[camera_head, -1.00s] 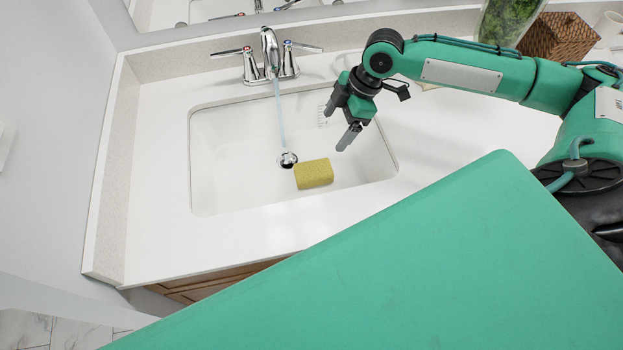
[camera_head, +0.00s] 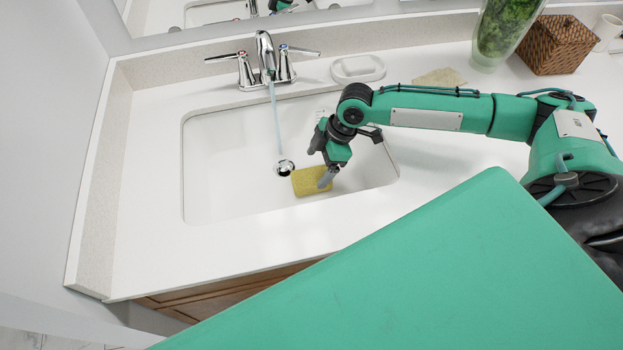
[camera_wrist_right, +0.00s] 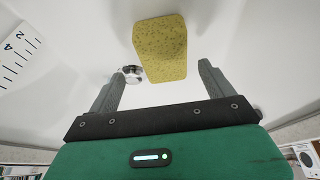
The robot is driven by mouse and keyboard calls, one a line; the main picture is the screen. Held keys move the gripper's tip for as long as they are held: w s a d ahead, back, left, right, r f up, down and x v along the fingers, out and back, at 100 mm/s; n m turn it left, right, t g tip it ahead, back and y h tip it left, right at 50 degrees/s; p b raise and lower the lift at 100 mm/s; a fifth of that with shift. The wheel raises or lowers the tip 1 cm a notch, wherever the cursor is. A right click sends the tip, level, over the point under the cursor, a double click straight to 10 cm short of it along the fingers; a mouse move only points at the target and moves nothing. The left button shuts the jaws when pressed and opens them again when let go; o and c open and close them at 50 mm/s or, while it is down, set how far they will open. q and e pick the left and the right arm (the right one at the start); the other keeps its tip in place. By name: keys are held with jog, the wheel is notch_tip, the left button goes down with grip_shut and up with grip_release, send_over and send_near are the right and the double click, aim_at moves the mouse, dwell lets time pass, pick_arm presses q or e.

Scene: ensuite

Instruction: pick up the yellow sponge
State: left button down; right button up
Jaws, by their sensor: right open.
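The yellow sponge (camera_head: 306,182) lies on the floor of the white sink basin (camera_head: 222,180), just right of the drain. In the right wrist view the sponge (camera_wrist_right: 161,48) is ahead of the two fingers, roughly centred between them. My right gripper (camera_head: 318,167) is over the basin, above the sponge, and one fingertip covers part of its right side in the head view. In the right wrist view the gripper (camera_wrist_right: 160,82) is open, with nothing gripped. My left gripper is not in view.
Water runs from the chrome faucet (camera_head: 265,58) toward the drain (camera_head: 284,167). A white soap dish (camera_head: 358,68), a tan cloth (camera_head: 440,77), a glass vase of greenery (camera_head: 503,30) and a woven box (camera_head: 553,44) stand behind my right arm. The counter left of the basin is clear.

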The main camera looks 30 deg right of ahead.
aim_at(312, 176)
jog(key=x, duration=0.5)
jog(key=shift+s+a+r, duration=0.1)
jog(key=shift+s+a, duration=0.05)
jog(key=shift+s, duration=0.1)
pick_arm(q)
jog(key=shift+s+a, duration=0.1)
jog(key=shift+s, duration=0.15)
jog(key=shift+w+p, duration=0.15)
jog(key=shift+p, duration=0.15)
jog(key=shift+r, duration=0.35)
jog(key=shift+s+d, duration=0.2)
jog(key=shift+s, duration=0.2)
pick_arm(e)
jog(key=shift+f, duration=0.25)
jog(key=c, duration=1.1)
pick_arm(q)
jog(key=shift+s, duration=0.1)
pick_arm(e)
jog(key=shift+o, duration=0.2)
